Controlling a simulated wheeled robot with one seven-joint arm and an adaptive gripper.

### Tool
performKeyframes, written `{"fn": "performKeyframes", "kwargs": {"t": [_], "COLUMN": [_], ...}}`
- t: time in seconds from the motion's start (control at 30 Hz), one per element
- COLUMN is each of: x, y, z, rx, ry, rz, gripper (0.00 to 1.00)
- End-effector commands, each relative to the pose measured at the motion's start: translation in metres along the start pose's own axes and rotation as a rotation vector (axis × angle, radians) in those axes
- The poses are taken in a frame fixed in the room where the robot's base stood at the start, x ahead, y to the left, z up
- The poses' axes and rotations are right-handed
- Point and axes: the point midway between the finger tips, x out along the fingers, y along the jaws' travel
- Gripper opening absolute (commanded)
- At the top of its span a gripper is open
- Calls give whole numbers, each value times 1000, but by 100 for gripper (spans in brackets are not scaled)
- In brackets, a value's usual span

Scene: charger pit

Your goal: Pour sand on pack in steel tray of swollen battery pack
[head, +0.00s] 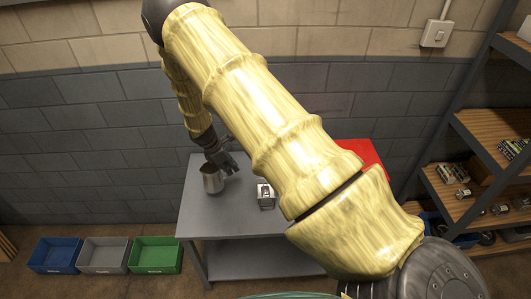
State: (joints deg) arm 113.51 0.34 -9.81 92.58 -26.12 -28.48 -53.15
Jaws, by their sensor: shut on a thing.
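A grey metal jug (212,182) stands or hangs upright at the left part of the grey table; a brownish inside shows at its mouth. My gripper (226,168) reaches down at the jug's right upper side and is shut on it. I cannot tell whether the jug's base touches the table. A small silvery, box-like thing (265,196) with dark parts sits to the right of the jug. It may be the steel tray with the battery pack, but it is too small to tell. My arm hides much of the table's right side.
The grey table (235,222) has a lower shelf. A red thing (366,153) shows partly behind my arm. Blue (55,256), grey (103,256) and green (155,256) bins stand on the floor at left. A shelf rack (470,145) with parts stands at right. A brick wall is behind.

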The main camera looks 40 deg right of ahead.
Motion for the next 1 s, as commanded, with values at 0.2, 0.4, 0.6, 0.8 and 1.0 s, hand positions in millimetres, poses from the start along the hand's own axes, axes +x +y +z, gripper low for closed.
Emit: {"fn": "performKeyframes", "kwargs": {"t": [0.2,0.4,0.6,0.8,1.0], "x": [10,24,45,83,107], "y": [47,78,95,104,108], "z": [58,102,133,149,151], "rx": [-358,-666,-916,-1095,-1164], "ry": [-1,1,-1,-7,-13], "rz": [142,260,358,431,462], "gripper": [0,0,0,0,0]}}
